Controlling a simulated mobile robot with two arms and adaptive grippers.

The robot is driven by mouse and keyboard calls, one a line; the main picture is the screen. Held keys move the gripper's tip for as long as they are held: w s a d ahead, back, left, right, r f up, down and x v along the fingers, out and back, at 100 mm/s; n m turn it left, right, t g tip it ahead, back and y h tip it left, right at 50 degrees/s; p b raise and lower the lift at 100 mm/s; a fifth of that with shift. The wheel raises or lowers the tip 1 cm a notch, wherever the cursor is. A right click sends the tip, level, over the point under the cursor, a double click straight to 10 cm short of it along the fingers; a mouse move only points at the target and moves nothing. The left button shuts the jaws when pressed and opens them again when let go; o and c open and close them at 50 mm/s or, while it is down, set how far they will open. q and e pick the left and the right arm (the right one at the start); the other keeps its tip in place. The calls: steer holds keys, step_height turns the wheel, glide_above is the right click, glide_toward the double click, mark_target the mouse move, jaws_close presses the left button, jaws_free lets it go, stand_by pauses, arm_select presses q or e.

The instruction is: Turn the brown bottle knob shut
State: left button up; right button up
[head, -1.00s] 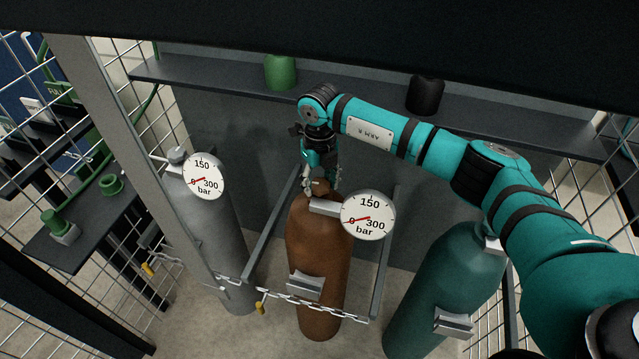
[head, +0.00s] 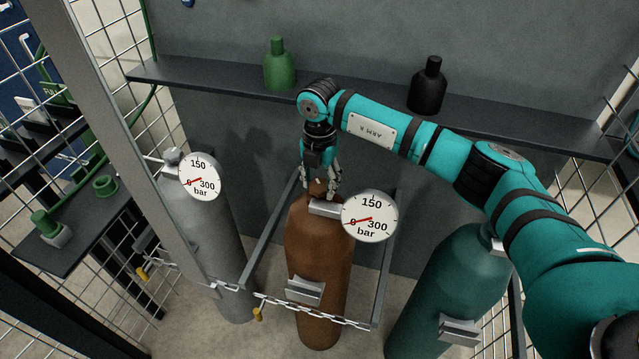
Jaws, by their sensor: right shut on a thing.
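The brown bottle (head: 318,255) stands upright in the middle of the rack, behind a chain. Its round gauge (head: 369,216) faces me, with the red needle near 0. My right gripper (head: 320,187) points down over the top of the brown bottle. It is shut on the brown bottle's knob (head: 318,187), which is small and mostly hidden between the fingers. My left gripper is not in view.
A grey bottle (head: 205,240) with its own gauge (head: 200,177) stands at left, and a teal bottle (head: 450,285) at right, below my arm. A shelf (head: 210,83) behind holds a green bottle (head: 278,66) and a black bottle (head: 428,88). Metal rails and chain (head: 315,312) surround the brown bottle.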

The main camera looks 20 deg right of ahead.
mark_target(319, 185)
steer(key=m, duration=0.3)
steer(key=shift+m, duration=0.3)
steer(key=shift+r+m+b, duration=0.1)
steer(key=shift+m+b, duration=0.25)
steer(key=shift+m, duration=1.55)
steer(key=o, duration=1.2)
steer(key=shift+c, duration=0.2)
step_height(319, 185, up, 12)
